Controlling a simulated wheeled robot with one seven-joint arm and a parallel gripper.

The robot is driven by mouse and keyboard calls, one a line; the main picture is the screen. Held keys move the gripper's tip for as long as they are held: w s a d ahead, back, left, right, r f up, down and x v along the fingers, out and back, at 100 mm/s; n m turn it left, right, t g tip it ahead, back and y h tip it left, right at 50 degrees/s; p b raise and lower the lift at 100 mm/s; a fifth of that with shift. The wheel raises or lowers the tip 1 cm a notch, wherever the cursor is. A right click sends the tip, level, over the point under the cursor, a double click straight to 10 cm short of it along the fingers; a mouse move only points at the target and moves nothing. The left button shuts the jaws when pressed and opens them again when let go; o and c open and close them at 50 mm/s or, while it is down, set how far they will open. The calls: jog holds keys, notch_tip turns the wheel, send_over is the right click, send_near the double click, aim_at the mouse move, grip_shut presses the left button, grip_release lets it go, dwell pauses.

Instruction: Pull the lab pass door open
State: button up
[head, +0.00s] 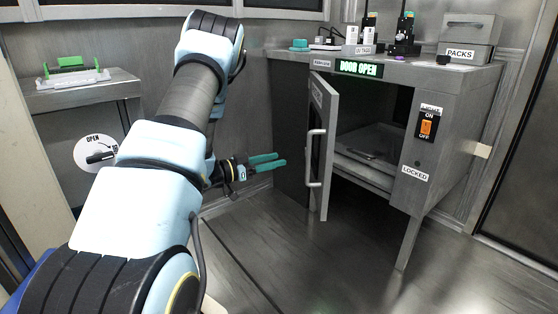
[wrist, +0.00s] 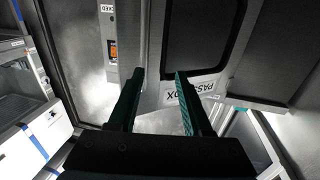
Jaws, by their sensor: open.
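The grey pass box door (head: 326,165) stands swung out from its cabinet in the head view, seen nearly edge-on. Its pale vertical bar handle (head: 312,158) is on the side facing my arm. A lit green sign above reads DOOR OPEN (head: 360,69). My gripper (head: 282,162) has teal fingers and is left of the handle, apart from it in the picture. In the wrist view, my gripper (wrist: 160,73) has its fingers spread with nothing between them. The door's dark window (wrist: 203,35) and PASS BOX label appear beyond them; I cannot make out the handle there.
The cabinet's opening shows a shelf (head: 365,172) inside. A switch panel (head: 427,126) and a LOCKED label are on its right. Radios and a PACKS box (head: 466,38) sit on top. A side table (head: 84,95) stands at left. The floor (head: 345,255) in front is clear.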

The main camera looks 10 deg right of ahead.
jog(key=shift+a, duration=0.35)
dwell(0.3)
